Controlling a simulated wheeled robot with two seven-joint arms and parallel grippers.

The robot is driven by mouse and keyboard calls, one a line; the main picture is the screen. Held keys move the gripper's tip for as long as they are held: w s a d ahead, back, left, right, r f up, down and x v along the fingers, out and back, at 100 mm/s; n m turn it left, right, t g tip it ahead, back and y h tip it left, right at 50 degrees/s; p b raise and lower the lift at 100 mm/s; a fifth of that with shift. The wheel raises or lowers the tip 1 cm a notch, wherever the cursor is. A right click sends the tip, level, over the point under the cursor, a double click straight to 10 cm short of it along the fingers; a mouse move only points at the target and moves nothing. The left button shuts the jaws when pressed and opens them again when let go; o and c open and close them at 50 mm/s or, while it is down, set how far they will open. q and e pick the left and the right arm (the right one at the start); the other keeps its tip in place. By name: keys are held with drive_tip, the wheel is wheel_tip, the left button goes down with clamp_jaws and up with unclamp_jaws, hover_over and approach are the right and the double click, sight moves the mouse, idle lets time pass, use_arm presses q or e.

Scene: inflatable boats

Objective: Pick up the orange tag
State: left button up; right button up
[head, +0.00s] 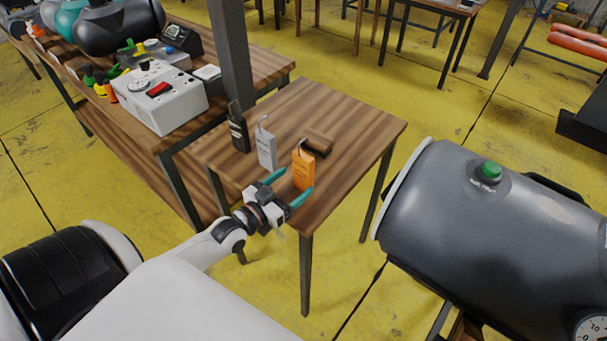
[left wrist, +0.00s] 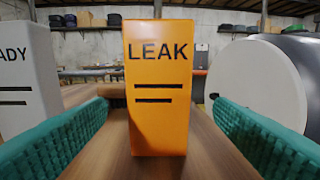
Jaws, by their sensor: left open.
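The orange tag (head: 303,171) stands upright near the front right part of the small wooden table (head: 355,122). In the left wrist view the orange tag (left wrist: 158,110) reads "LEAK" and fills the middle. My left gripper (head: 289,186) is open in front of the tag. Its teal fingers show at the left and right edges of the wrist view (left wrist: 160,135), with the tag between them in the picture and gaps on both sides. I cannot tell whether the tips reach past its front face. My right gripper is not in view.
A white tag (head: 266,150) and a black tag (head: 239,132) stand left of the orange one. A brown block (head: 318,144) lies behind it. A large dark tank (head: 490,220) is at the right. A workbench with a white device (head: 160,95) is at the left.

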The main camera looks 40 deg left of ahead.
sight(299, 148)
use_arm(q)
drive_tip(key=w, duration=0.5)
drive_tip(key=shift+d+r+p, duration=0.15)
drive_tip(key=shift+d+p, duration=0.15)
drive_tip(key=shift+p, duration=0.1)
drive_tip(key=shift+c, duration=0.4)
drive_tip(key=c, duration=1)
wheel_tip(299, 148, up, 10)
drive_tip(key=shift+r+p, duration=0.1)
drive_tip(key=shift+p, duration=0.2)
drive_tip(key=s+d+r+n+y, duration=0.1)
drive_tip(key=s+d+y, duration=0.1)
drive_tip(key=s+d, duration=1.1)
drive_tip(key=shift+s+d+r+n+y, duration=0.25)
drive_tip(key=shift+s+n+y, duration=0.05)
drive_tip(key=shift+s, duration=0.4)
